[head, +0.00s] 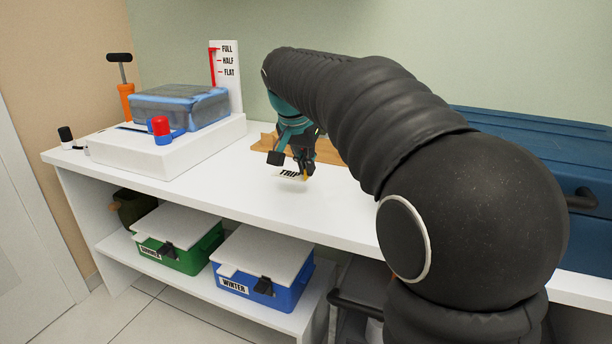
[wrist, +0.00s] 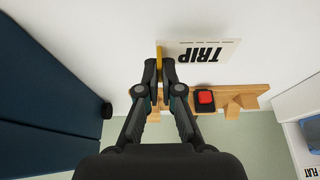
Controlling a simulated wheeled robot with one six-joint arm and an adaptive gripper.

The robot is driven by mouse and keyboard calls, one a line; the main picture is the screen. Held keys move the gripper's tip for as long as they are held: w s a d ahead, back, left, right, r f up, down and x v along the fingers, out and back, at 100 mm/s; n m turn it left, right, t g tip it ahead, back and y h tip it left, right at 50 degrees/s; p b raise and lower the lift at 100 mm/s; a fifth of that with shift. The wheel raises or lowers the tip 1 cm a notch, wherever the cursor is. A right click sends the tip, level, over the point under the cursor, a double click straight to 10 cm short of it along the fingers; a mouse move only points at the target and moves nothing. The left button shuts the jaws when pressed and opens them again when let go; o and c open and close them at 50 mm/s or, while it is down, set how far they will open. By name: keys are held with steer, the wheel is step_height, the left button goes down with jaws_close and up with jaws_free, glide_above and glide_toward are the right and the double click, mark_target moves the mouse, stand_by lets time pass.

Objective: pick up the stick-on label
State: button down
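The stick-on label (head: 288,174) is a small white card printed TRIP in black, with a yellow tab at one end. It shows upside down in the wrist view (wrist: 222,58), to the right of the fingertips. My gripper (wrist: 159,64) has its two fingers close together with the yellow tab between them, so it looks shut on the label. In the head view my gripper (head: 302,170) points down at the white table. The label seems to be just above the tabletop, with a faint shadow under it. The tab is partly hidden by the fingers.
A wooden rack (head: 328,154) with a red button (wrist: 205,97) stands behind. A blue case (head: 545,150) is at right. At left, a white platform (head: 165,152) bears a wrapped blue bundle (head: 180,105) beside a FULL/HALF/FLAT gauge (head: 232,80). Green (head: 190,258) and blue (head: 285,296) boxes sit below.

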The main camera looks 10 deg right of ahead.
steer(key=s+d+r, duration=0.5)
steer(key=d+r, duration=0.2)
steer(key=d, duration=0.3)
steer(key=shift+d+p, duration=0.3)
steer(key=shift+p, duration=0.1)
